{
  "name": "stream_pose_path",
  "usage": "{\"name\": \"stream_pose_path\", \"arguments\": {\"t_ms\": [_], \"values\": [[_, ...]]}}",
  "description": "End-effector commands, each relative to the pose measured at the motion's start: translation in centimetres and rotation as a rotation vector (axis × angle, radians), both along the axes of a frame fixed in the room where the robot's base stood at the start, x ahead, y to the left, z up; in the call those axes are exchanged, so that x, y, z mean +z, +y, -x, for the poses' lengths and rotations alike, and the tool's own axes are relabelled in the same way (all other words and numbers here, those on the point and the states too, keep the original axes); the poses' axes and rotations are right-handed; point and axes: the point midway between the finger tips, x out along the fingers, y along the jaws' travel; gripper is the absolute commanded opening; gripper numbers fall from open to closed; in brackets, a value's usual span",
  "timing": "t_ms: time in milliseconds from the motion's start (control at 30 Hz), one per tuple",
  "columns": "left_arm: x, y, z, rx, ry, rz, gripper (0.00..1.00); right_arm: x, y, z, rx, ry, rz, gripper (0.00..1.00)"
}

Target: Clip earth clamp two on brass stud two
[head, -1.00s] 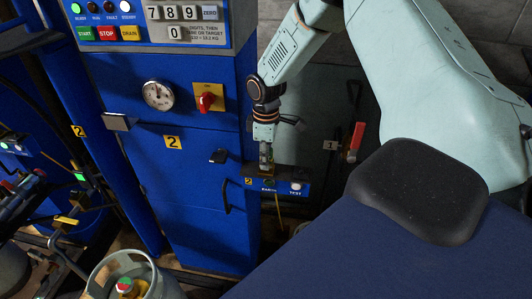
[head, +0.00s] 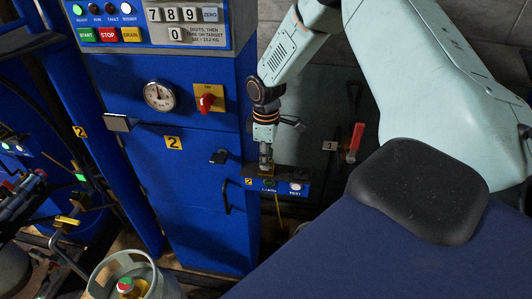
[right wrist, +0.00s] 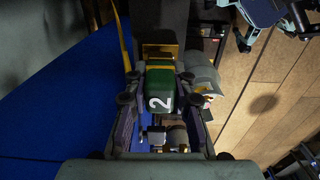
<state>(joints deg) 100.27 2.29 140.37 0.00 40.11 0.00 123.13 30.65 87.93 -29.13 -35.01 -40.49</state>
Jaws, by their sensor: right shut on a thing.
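My right gripper (head: 266,160) points down at the small blue box (head: 283,187) marked 2, EARTH and TEST on the scale's right side. In the right wrist view its fingers (right wrist: 158,98) are shut on green earth clamp two (right wrist: 160,78), which bears a white 2. In the head view the clamp is small and mostly hidden by the fingers. A yellow cable (head: 279,208) hangs below the box. Brass stud two is not clearly seen; I cannot tell whether the clamp touches it. My left gripper is not in view.
The blue scale cabinet (head: 185,200) stands left of my right gripper, with a gauge (head: 159,96) and red knob (head: 207,102). A grey gas cylinder (head: 145,268) stands at the lower left.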

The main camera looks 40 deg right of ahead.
Motion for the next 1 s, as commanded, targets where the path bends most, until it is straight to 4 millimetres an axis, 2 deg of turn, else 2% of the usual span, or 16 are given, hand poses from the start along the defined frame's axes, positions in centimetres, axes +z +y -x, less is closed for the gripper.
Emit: {"name": "stream_pose_path", "arguments": {"t_ms": [733,767,1000], "values": [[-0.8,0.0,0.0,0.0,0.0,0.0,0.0,-1.3,0.0,0.0,0.0,0.0,0.0,0.0],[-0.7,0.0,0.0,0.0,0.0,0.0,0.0,-1.2,0.0,0.0,0.0,0.0,0.0,0.26],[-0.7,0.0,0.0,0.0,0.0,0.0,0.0,-1.2,0.0,0.0,0.0,0.0,0.0,0.47]]}}
